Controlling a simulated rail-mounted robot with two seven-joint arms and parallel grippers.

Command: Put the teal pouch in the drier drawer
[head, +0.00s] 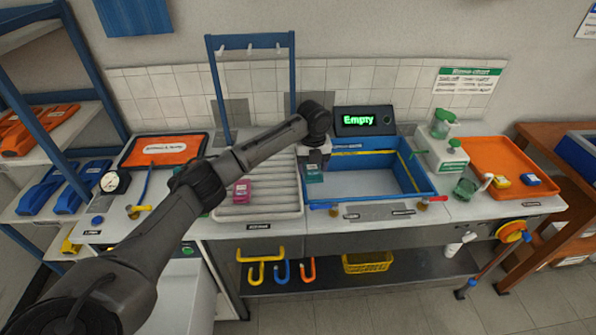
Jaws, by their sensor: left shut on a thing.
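The teal pouch (314,174) hangs below my left gripper (314,162), which is shut on it. It is over the left end of the blue basin, near the right edge of the ribbed rack. I cannot tell whether it touches anything beneath. My left arm crosses the picture from the lower left and covers part of the bench. I cannot make out the drier drawer for sure; a pale cabinet (190,295) with a green round mark stands under the bench's left part, partly behind my arm. My right gripper is not in view.
A magenta pouch (241,192) lies on the ribbed rack (268,210). The blue basin (425,182) has a display (366,121) reading "Empty" behind it. An orange tray (495,160) is at right. Several coloured hooks (281,271) and a yellow basket (367,263) are below the bench.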

